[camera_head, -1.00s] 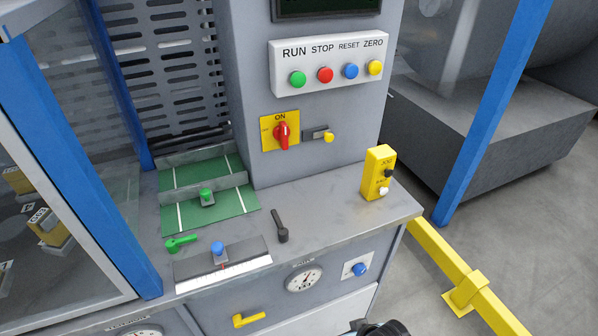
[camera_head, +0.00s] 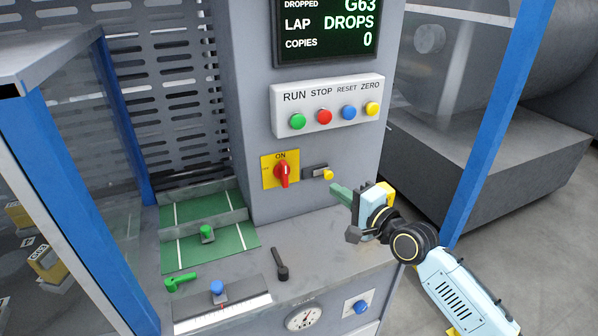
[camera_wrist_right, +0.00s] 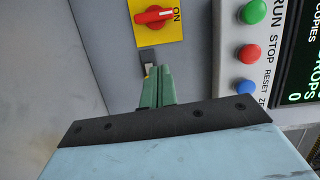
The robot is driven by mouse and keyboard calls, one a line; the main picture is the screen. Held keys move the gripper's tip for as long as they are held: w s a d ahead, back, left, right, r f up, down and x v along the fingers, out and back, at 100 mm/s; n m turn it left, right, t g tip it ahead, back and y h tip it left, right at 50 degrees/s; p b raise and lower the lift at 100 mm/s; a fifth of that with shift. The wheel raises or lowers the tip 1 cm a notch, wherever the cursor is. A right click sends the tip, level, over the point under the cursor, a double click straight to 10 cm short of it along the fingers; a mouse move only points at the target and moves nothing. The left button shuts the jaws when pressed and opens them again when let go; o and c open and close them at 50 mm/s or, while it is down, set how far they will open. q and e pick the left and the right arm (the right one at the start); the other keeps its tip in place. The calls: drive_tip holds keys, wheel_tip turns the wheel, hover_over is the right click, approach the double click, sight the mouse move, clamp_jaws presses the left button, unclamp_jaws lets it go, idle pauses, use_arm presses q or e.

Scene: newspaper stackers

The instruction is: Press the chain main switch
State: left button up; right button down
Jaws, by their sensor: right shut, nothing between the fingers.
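The red rotary switch (camera_head: 282,174) sits on a yellow plate marked ON, on the grey column; its handle stands near upright. It also shows in the right wrist view (camera_wrist_right: 153,16). To its right is a small grey bracket with a yellow knob (camera_head: 328,175). No label naming a chain switch is readable. My right gripper (camera_head: 336,189) is shut and empty, its green fingers pointing at the column just below and right of the yellow knob. In the right wrist view the fingertips (camera_wrist_right: 157,70) overlap the bracket and mostly hide the knob; contact cannot be told. My left gripper is out of view.
Above is a panel of RUN, STOP, RESET and ZERO buttons (camera_head: 325,106) and a dark display (camera_head: 328,30). On the desk are a black lever (camera_head: 281,262) and green tray (camera_head: 208,240). A yellow box (camera_head: 386,187) is partly behind my right gripper.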

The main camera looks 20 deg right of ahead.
sight(284, 174)
drive_tip(key=shift+w+d+r+m+t, duration=0.3)
drive_tip(key=shift+d+r+m, duration=0.1)
drive_tip(key=shift+r, duration=0.25)
drive_tip(key=x, duration=1)
drive_tip(key=a+p, duration=0.1)
drive_tip(key=a, duration=0.2)
drive_tip(key=shift+a, duration=0.1)
drive_tip(key=shift+a+f, duration=0.1)
drive_tip(key=shift+a, duration=0.25)
drive_tip(key=shift+n+p, duration=0.4)
drive_tip(key=shift+p, duration=0.2)
